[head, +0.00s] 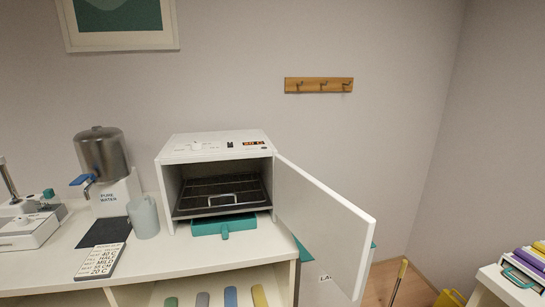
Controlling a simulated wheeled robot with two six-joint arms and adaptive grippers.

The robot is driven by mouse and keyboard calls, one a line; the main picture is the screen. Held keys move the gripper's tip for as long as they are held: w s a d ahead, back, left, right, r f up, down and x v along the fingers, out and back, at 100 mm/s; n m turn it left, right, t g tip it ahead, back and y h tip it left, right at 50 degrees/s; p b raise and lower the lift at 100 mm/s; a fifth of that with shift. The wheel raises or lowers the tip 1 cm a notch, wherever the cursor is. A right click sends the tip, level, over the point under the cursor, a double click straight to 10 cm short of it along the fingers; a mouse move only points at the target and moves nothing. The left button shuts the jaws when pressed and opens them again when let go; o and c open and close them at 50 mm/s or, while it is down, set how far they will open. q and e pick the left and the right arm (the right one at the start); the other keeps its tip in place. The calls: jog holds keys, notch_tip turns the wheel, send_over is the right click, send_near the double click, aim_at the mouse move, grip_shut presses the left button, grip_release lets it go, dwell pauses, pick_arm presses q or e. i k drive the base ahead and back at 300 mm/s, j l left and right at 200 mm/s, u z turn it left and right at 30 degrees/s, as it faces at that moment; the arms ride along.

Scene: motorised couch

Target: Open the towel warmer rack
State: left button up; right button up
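The towel warmer (213,148) is a white box on the counter, left of the picture's middle. Its door (325,215) stands wide open and swings out to the right, past the counter's edge. Inside is a dark wire rack (222,187) with a light handle (223,199) at its front. A teal tray (224,225) with a small tab sits below the rack at the opening. Neither of my grippers shows in the head view.
On the white counter (190,257) stand a steel water dispenser (101,152), a grey-blue jug (144,216) and a printed card (102,260). A bin is partly hidden behind the open door. A cart (508,287) with coloured items stands at the right edge.

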aim_at(222, 183)
jog(key=i+l+u, duration=0.1)
jog(key=u, duration=0.25)
jog(key=l+u, duration=0.2)
jog(key=u, duration=0.15)
jog(key=i+l+u, duration=0.1)
jog(key=l+u, duration=0.2)
jog(key=i+l+u, duration=0.2)
jog(key=l, duration=0.85)
jog(key=l+u, duration=0.2)
jog(key=l, duration=0.8)
